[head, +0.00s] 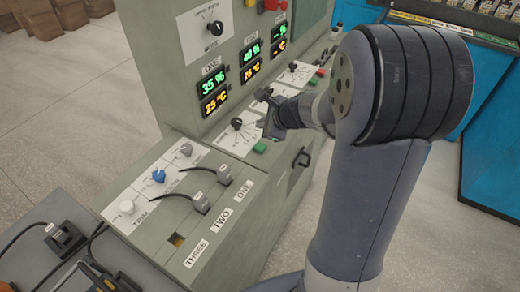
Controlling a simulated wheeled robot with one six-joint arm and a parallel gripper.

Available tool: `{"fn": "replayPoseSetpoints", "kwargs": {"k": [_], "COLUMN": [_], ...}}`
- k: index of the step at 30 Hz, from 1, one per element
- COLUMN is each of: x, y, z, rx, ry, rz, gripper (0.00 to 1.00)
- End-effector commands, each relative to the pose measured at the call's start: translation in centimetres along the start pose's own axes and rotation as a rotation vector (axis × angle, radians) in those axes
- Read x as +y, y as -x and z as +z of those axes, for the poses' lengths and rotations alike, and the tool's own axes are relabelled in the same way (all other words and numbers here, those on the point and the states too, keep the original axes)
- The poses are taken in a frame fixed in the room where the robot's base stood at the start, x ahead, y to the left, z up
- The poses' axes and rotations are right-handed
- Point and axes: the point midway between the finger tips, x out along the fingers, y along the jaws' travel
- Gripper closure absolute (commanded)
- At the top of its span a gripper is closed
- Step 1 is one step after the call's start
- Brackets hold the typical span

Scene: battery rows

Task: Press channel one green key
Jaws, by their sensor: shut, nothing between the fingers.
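A green key (260,147) sits on the desk of the grey console, at the right end of the panel nearest me, in line with the display marked ONE (213,88). A black knob (237,124) with a printed dial is on the same panel. My gripper (270,130) is dark and shut, a little above and to the right of the green key. I cannot tell the exact gap between them. A red key beside the green one is not visible; my gripper covers that part of the panel.
Farther along, another green key (313,83) and a red key (320,72) sit near more knobs. Nearer are trim knobs, such as a blue one (158,175), and plugs with black cables (201,203). A black handle (299,168) sticks out of the console's front.

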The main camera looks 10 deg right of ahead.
Motion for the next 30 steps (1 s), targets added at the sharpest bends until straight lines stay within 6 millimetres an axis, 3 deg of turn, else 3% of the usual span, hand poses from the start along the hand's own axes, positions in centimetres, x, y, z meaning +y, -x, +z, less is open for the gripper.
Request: {"fn": "replayPoseSetpoints", "kwargs": {"k": [3, 12, 30], "x": [1.2, 2.9, 3.1], "y": [-1.6, -4.0, -4.3], "z": [-1.2, -2.9, -3.1], "rx": [0.000, 0.000, 0.000], "ry": [-0.002, -0.001, -0.001], "rz": [0.000, 0.000, 0.000], "gripper": [1.00, 1.00, 1.00]}}
